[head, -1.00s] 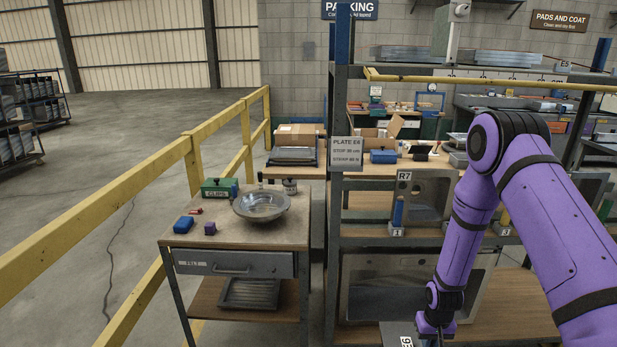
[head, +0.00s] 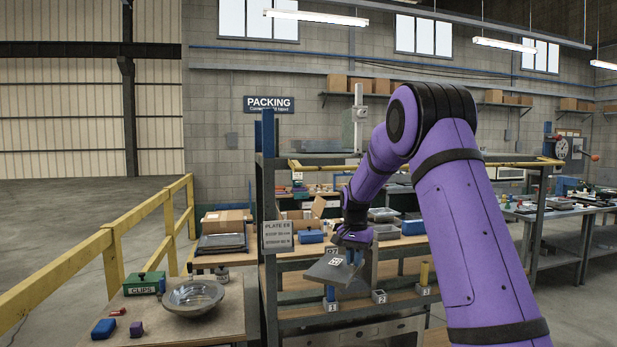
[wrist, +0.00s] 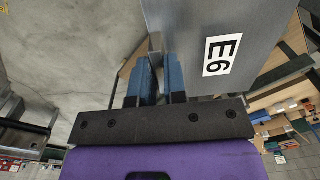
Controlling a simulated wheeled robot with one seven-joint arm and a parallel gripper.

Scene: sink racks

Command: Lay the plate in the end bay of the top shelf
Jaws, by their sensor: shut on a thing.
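My gripper (head: 352,238) is shut on the edge of a flat grey plate (head: 330,272), held tilted in front of the rack. In the wrist view, the blue fingers (wrist: 160,80) pinch the plate (wrist: 178,35), which bears a white E6 label. The rack (head: 268,200) stands behind and beside it. One of its shelves (head: 345,317) carries tags 1, 2 and 3 along its front edge. The plate and my arm hide part of this shelf. A sign (head: 277,236) reading PLATE E6 hangs on the left post; its smaller lines are hard to read.
A yellow rail (head: 440,164) crosses above. A yellow post (head: 424,273) stands near tag 3. A yellow barrier (head: 60,275) runs along the left.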

